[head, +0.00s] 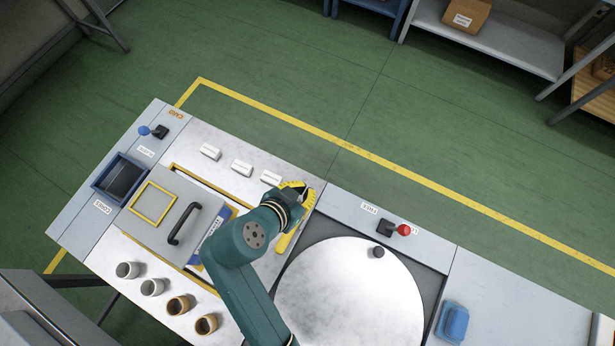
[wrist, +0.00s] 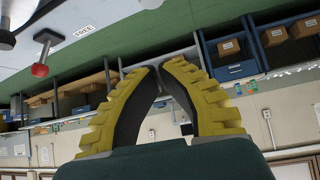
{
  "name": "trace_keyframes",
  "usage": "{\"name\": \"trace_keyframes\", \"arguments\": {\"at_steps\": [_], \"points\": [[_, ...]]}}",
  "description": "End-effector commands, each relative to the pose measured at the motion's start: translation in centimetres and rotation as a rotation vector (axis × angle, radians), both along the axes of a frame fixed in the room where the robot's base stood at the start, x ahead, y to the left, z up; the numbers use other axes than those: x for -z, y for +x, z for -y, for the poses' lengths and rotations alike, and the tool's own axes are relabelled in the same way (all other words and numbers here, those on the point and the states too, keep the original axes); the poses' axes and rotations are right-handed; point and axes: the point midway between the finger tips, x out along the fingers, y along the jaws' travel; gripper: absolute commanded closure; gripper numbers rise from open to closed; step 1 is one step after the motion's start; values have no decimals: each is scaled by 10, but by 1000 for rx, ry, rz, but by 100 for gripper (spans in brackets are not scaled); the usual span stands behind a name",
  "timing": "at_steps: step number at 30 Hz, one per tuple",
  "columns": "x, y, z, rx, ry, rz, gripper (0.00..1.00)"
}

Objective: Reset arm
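My gripper (head: 302,193) is above the right part of the pale worktop in the head view, with its yellow fingers partly hidden by my wrist. In the wrist view my gripper (wrist: 157,68) shows two ridged yellow fingers with dark inner pads. Their tips come together, with nothing visible between them. The fingers point away from the worktop, toward shelves and a wall. A yellow strip (head: 287,238) lies below the fingers in the head view; I cannot tell whether it is a separate thing.
A large round disc (head: 350,300) and a red-knobbed lever (head: 404,230) are right of my arm. A grey lid with a black handle (head: 184,223), several cups (head: 152,287) and white blocks (head: 241,168) are left. A blue-knobbed lever (head: 145,130) is far left. Green floor beyond is clear.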

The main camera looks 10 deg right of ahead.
Motion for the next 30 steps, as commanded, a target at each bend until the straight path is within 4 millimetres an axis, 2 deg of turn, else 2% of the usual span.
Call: {"name": "trace_keyframes", "arguments": {"at_steps": [15,17,19,20,23,26,27,29,30], "points": [[0,0,0,0,0,0,100],[-3,2,10,24,3,7,100],[-18,15,28,81,19,47,100],[-30,21,37,106,33,78,100],[-82,44,64,156,136,238,100],[-146,64,82,89,201,412,100],[-174,69,88,42,209,483,100],[-219,72,94,-45,195,594,100],[-248,71,96,-107,171,665,100]]}}
